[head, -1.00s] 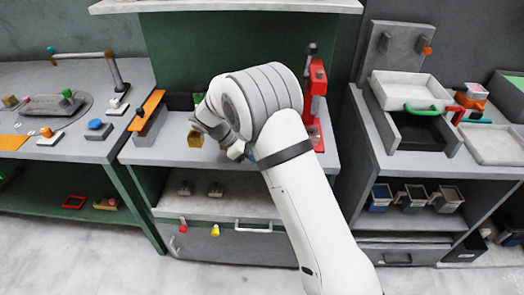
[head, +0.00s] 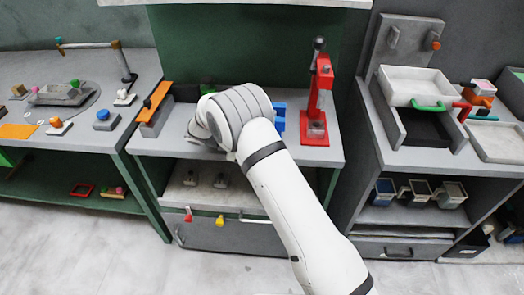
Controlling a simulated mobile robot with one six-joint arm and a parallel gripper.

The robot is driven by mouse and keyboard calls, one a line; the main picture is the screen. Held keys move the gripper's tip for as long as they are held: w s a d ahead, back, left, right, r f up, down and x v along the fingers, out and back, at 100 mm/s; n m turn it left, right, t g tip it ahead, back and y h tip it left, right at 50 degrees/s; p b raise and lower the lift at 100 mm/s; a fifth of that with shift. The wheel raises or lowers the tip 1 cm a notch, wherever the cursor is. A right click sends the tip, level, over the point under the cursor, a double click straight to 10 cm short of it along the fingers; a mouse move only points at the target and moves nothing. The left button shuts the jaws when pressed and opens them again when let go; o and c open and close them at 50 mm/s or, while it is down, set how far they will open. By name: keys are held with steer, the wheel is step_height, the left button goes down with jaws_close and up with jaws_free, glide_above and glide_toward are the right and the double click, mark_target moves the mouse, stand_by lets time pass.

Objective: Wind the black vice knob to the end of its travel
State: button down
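A blue piece (head: 279,118) shows just right of my arm on the middle bench, partly covered by it. It may be part of the vice, but I cannot tell. I cannot make out a black vice knob; my arm covers that part of the bench. My wrist reaches over the left-middle of the bench, and my gripper's fingers are hidden behind it, so its opening and anything in it do not show.
A red press (head: 318,100) with a black-tipped lever stands to the right on the bench (head: 336,155). An orange-topped grey block (head: 154,112) stands at the left. Small green parts (head: 208,89) show behind my arm. A white tray (head: 414,86) is on the right-hand bench.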

steer(key=c, duration=1.2)
jaws_free()
steer(key=shift+c, duration=0.2)
